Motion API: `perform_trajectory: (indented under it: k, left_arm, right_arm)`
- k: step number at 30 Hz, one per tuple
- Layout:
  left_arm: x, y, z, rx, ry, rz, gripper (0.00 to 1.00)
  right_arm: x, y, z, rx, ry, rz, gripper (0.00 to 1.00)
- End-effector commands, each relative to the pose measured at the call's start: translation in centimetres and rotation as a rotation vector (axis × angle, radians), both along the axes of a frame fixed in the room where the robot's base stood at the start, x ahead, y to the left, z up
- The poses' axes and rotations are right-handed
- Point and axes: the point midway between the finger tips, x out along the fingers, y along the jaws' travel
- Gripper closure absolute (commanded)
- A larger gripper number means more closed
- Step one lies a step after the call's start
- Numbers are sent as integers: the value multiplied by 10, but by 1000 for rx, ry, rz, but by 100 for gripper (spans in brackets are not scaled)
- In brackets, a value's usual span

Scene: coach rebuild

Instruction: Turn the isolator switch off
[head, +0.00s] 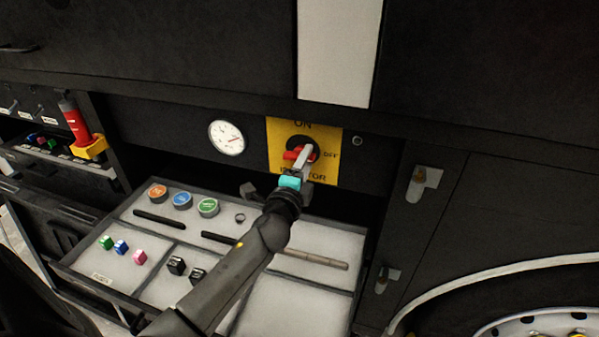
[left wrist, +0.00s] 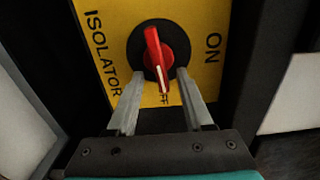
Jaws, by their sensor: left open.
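The isolator switch has a red handle (head: 292,154) on a black round base, on a yellow panel (head: 275,130) marked ON at the top and OFF at the right. The left wrist view shows the handle (left wrist: 153,50) with its white-marked end pointing at the partly hidden OFF label (left wrist: 164,99). My left gripper (head: 304,157) is in front of the switch. Its two open fingers (left wrist: 160,76) stand on either side of the handle's marked end, with gaps visible. They hide part of the switch in the head view. My right gripper is not in view.
A white gauge (head: 226,138) is left of the panel. Below is an open drawer (head: 120,215) with coloured discs, small blocks and dark bars. A red extinguisher (head: 74,122) stands at the left. A latched dark door (head: 470,190) is at the right.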

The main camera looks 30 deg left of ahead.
Motion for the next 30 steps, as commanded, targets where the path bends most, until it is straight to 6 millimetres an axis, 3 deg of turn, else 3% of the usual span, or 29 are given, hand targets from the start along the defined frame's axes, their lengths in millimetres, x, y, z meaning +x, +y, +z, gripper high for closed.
perform_trajectory:
  k: [5,24,30]
  left_arm:
    - [-16,-4,-1,-1,1,-1,49]
    - [-117,-27,-3,-1,4,3,49]
    - [-138,-32,-2,0,3,5,49]
  right_arm:
    - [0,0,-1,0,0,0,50]
    - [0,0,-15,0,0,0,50]
    - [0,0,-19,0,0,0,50]
